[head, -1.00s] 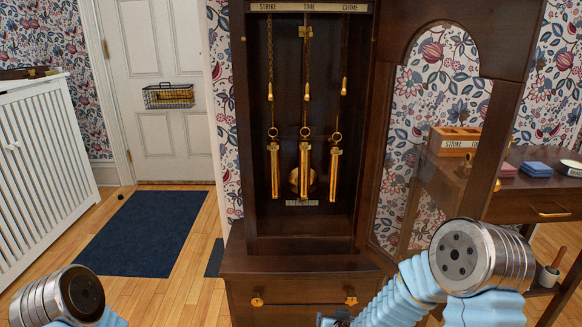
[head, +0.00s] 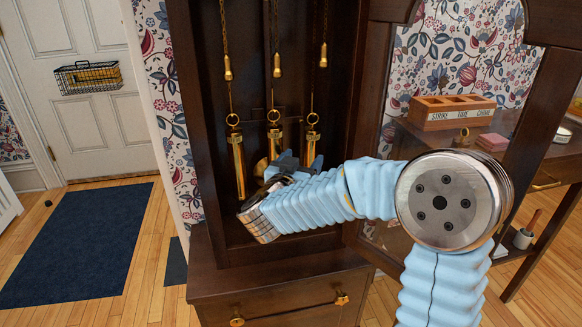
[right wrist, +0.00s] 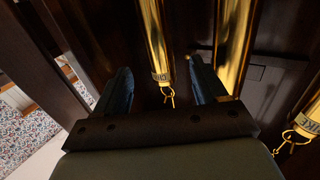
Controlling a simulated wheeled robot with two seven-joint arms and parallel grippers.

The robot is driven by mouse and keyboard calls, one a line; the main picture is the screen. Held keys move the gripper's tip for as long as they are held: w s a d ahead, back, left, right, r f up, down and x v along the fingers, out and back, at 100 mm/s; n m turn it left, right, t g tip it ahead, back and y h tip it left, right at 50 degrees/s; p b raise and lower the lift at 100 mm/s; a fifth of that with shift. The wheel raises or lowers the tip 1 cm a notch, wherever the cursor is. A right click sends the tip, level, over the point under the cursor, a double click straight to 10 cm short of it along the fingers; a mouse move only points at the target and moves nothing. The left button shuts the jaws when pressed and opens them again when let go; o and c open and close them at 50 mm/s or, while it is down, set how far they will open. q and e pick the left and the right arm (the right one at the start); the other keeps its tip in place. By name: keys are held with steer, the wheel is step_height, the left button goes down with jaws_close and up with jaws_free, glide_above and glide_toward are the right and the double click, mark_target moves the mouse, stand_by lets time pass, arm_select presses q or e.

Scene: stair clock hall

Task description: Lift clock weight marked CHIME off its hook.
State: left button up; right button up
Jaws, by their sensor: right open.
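The brass weight marked CHIME (head: 311,143) hangs on its ring and hook at the right inside the tall clock case. Its lower part is hidden behind my right gripper (head: 298,163). In the right wrist view, the CHIME weight (right wrist: 158,45) shows between the two open fingers (right wrist: 160,82), with its label and ring near them. I cannot tell whether the fingers touch it. The TIME weight (head: 274,141) hangs in the middle and the STRIKE weight (head: 238,165) at the left; the STRIKE weight's label end also shows in the right wrist view (right wrist: 307,124). My left gripper is out of view.
The glazed clock door stands open at the right, its frame (head: 355,125) beside my right arm. Behind it, a wooden rack (head: 452,112) with STRIKE, TIME and CHIME compartments sits on a side table (head: 415,139). The clock's base drawer (head: 285,308) is below.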

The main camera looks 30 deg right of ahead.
mark_target(314, 144)
steer(key=x, duration=0.9)
steer(key=shift+w+d, duration=0.25)
steer(key=shift+d, duration=0.05)
jaws_close()
steer(key=c, duration=0.7)
jaws_free()
steer(key=shift+r+p, duration=0.15)
steer(key=shift+p, duration=0.15)
jaws_close()
